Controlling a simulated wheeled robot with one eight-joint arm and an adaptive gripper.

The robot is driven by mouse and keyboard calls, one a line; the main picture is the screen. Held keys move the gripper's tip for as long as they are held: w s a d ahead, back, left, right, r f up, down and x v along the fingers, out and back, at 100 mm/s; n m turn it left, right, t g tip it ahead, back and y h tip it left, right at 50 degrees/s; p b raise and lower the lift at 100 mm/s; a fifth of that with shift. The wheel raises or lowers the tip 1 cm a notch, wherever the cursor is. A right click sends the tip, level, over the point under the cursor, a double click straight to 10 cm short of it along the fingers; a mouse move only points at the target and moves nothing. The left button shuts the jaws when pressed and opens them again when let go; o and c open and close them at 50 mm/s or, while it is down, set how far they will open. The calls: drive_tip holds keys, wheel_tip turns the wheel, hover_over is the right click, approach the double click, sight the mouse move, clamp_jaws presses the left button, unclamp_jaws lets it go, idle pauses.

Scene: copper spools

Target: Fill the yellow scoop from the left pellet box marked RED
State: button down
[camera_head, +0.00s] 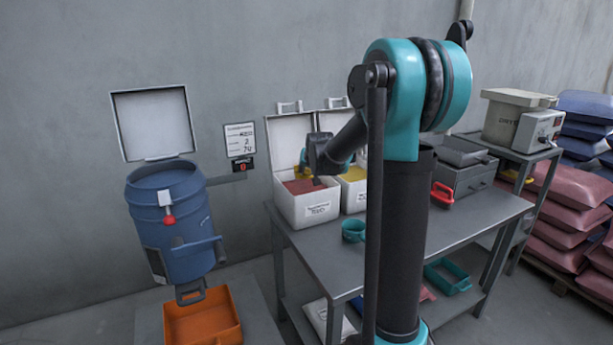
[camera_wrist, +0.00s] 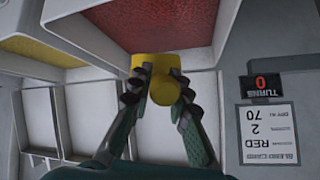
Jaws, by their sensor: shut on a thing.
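The left pellet box (camera_head: 308,208) stands open on the grey table, with red pellets (camera_head: 299,187) inside and a white label on its front. My gripper (camera_wrist: 160,88) is shut on the yellow scoop (camera_wrist: 156,66), with a finger on each side of its handle. In the wrist view the scoop is at the edge of the red pellets (camera_wrist: 155,22). I cannot tell whether the scoop touches the pellets or holds any.
A second open box with yellow pellets (camera_head: 354,174) stands close on the right. Both lids are raised behind. A teal cup (camera_head: 353,230) is on the table in front. A blue drum (camera_head: 172,220) with an open lid stands left, above an orange bin (camera_head: 203,317). A card (camera_wrist: 268,133) reads RED.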

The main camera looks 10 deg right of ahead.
drive_tip(key=shift+s+r+t, duration=1.3)
drive_tip(key=shift+s+r, duration=0.35)
drive_tip(key=shift+r, duration=0.2)
drive_tip(key=shift+r+t, duration=0.7)
drive_tip(key=shift+r, duration=0.3)
drive_tip(key=shift+a, duration=0.15)
